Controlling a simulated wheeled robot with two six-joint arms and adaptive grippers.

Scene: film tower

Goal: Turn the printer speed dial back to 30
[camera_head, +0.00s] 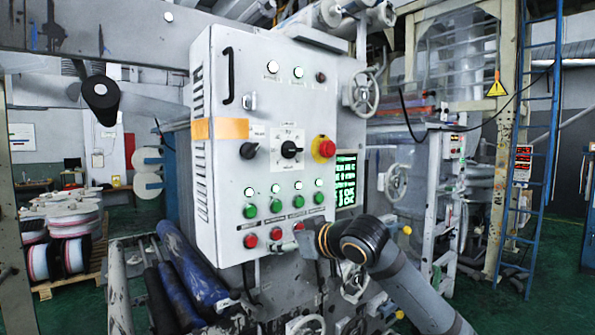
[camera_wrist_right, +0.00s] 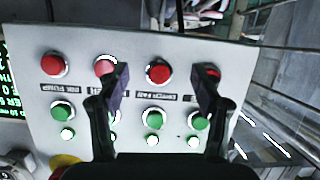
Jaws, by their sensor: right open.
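A grey control panel (camera_head: 228,235) faces me in the head view. A black dial (camera_head: 290,149) sits on a white scale plate at its middle; its pointer and numbers are too small to read. A second black knob (camera_head: 249,150) is to its left. My right gripper (camera_head: 306,243) is below the dials, in front of the lower row of buttons. In the wrist view the right gripper (camera_wrist_right: 162,78) is open, with a red button (camera_wrist_right: 158,73) between its fingers in the picture. The dials do not show there. My left gripper is not in view.
A red emergency stop (camera_head: 323,148) is right of the dial. Green buttons (camera_head: 274,207) and red buttons (camera_head: 250,241) line the lower panel. A green-text screen (camera_head: 345,180) is at right, a handwheel (camera_head: 362,95) above it. Blue rollers (camera_head: 190,270) lie lower left.

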